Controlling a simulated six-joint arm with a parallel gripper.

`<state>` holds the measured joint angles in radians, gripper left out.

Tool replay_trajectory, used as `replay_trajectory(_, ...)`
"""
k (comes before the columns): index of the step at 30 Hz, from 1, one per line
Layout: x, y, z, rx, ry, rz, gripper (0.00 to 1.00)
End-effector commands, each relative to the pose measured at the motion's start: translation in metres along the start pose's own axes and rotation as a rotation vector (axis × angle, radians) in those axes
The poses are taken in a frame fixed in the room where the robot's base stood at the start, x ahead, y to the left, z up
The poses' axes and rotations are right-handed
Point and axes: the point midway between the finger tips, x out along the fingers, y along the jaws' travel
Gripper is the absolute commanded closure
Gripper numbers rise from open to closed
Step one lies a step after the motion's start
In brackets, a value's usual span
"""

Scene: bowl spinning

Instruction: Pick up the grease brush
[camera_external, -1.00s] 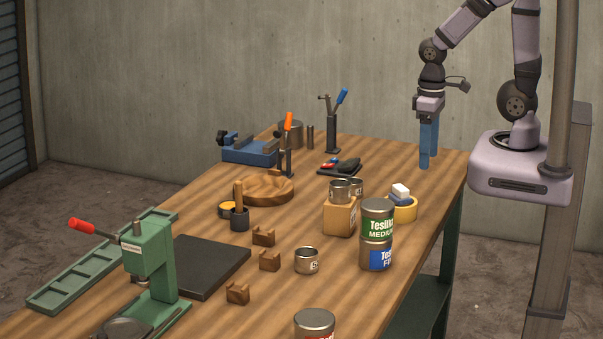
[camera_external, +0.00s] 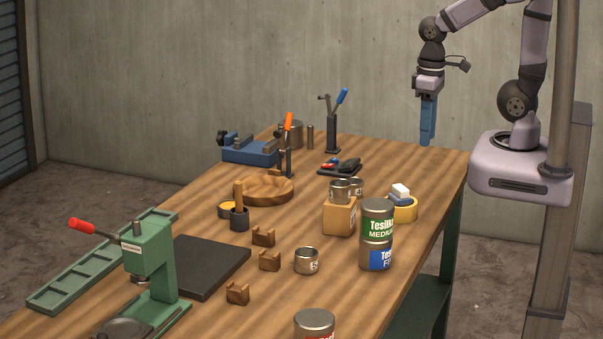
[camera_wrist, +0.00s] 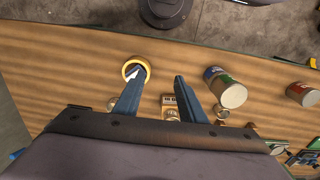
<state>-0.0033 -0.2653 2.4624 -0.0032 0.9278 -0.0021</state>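An upright wooden handle (camera_external: 238,194) stands in a small dark cup (camera_external: 239,218) left of the table's middle. It looks like the grease brush, but its lower end is hidden in the cup. My gripper (camera_external: 426,142) hangs pointing down above the far right end of the table, well away from the cup. In the wrist view its two blue fingers (camera_wrist: 158,76) are apart with nothing held between them. I cannot make out the brush in the wrist view.
A wooden bowl (camera_external: 264,190) sits beyond the cup. Stacked tins (camera_external: 377,220), a wooden block (camera_external: 340,217) and a yellow roll (camera_external: 406,209) stand to its right. A green press (camera_external: 150,260) and dark board (camera_external: 205,267) are nearer. The far right tabletop is clear.

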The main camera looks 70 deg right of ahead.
Motion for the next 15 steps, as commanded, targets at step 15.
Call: replay_trajectory(15,0.025,-0.024,-0.185,-0.071,0.414,0.014,0.63)
